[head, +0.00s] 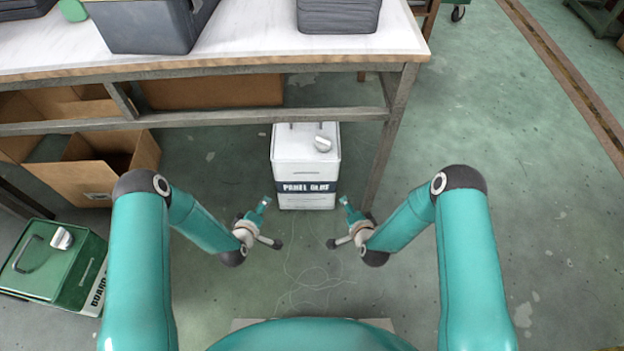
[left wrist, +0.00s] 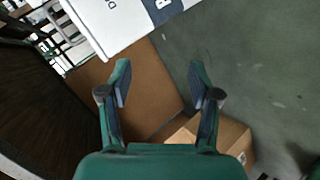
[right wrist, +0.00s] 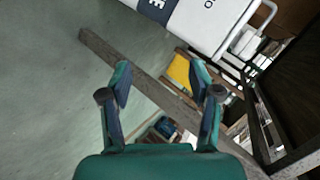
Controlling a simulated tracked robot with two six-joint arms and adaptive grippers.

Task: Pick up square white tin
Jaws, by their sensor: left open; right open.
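The square white tin (head: 306,160) stands upright on the floor beneath the table's front rail, with a dark label band and a cap and handle on top. My left gripper (head: 264,222) is to the left of the tin's near face, open and empty. My right gripper (head: 340,220) is to the right of it, also open and empty. Both are apart from the tin.
The table (head: 250,55) with its metal rail overhangs the tin, and its leg (head: 385,150) stands close on the right. Cardboard boxes (head: 90,165) lie under the table at left. A green tin (head: 55,262) stands at far left. Dark grey bins (head: 150,25) sit on the table.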

